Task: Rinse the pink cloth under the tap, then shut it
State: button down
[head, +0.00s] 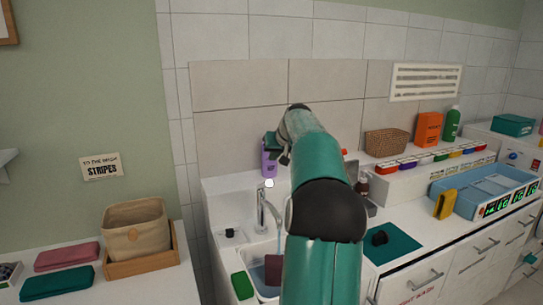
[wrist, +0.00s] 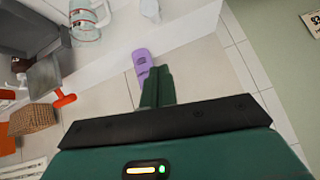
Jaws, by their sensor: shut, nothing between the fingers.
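A dull reddish-pink cloth (head: 273,268) hangs or lies in the white sink (head: 257,250), partly hidden by my arm. A folded pink cloth (head: 67,256) lies on the left counter. The metal tap (head: 262,208) stands at the sink, with a pale stream below its spout that looks like running water. A small white ball (head: 269,183) shows just above the tap. My gripper (head: 272,142) is raised behind the sink, away from both cloths, in front of a purple bottle (head: 268,162). In the wrist view my gripper (wrist: 157,88) is shut and empty, with the purple bottle (wrist: 142,62) beyond its tips.
A green sponge-like block (head: 242,285) sits at the sink's left edge. A green folded cloth (head: 57,283) and a beige basket (head: 135,228) are on the left counter. A teal mat (head: 392,247), yellow cloth (head: 445,204) and blue tray (head: 480,188) lie right. A tiled wall stands close behind.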

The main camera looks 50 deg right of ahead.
jog(key=f, duration=0.2)
jog(key=w+f, duration=0.1)
jog(key=f, duration=0.1)
jog(key=w+f, duration=0.1)
jog(key=f, duration=0.1)
jog(key=shift+w+d+f, duration=0.15)
jog(key=shift+w, duration=0.1)
jog(key=shift+f, duration=0.4)
jog(key=shift+s+a+f, duration=0.2)
jog(key=shift+a, duration=0.05)
jog(key=shift+w+f, duration=0.1)
